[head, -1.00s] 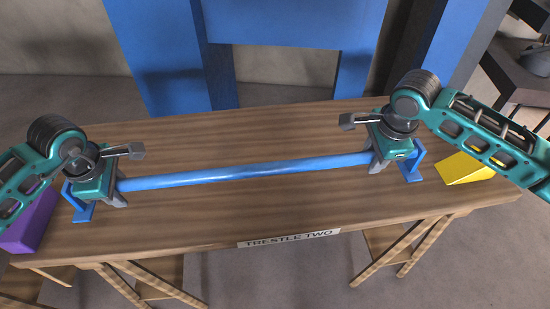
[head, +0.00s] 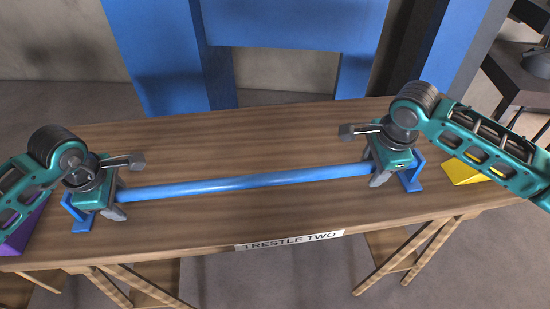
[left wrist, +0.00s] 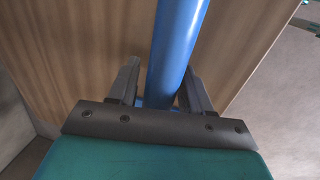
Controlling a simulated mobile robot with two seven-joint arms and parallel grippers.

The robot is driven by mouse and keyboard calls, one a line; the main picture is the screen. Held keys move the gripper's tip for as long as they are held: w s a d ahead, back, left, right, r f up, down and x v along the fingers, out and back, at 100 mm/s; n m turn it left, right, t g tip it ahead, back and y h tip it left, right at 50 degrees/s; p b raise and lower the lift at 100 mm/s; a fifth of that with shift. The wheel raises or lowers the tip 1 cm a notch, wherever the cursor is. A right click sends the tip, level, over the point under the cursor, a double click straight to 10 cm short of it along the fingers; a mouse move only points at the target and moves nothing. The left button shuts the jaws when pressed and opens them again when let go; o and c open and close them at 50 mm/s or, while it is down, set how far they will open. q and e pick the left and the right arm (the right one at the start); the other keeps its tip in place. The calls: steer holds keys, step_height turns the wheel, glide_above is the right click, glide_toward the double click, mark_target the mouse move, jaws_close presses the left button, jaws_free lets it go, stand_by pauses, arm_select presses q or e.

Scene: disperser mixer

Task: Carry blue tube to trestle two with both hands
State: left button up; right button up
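The blue tube (head: 245,182) lies lengthwise along the wooden table top (head: 240,222) labelled trestle two (head: 290,240). Blue angled pieces at its left end (head: 82,226) and right end (head: 412,186) appear to sit on the wood. My left gripper (head: 113,203) is over the tube's left end. In the left wrist view, its fingers stand on both sides of the tube (left wrist: 176,45), with a small gap at the left finger. My right gripper (head: 377,170) is over the right end, its fingers apart around the tube. Contact under the tube is partly hidden.
A purple block (head: 22,232) stands at the left table end and a yellow block (head: 460,172) at the right. A blue frame (head: 290,25) stands behind the table. The table top in front of and behind the tube is clear.

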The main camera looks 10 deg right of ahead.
arm_select(q)
steer(key=shift+o, duration=0.8)
arm_select(e)
steer(key=shift+o, duration=0.8)
steer(key=shift+r, duration=0.15)
arm_select(q)
step_height(320, 180, up, 12)
steer(key=s, duration=0.2)
steer(key=shift+s, duration=0.15)
arm_select(e)
step_height(320, 180, up, 12)
steer(key=s, duration=0.2)
steer(key=shift+s+f, duration=0.2)
steer(key=shift+f, duration=0.05)
arm_select(q)
steer(key=shift+f, duration=0.1)
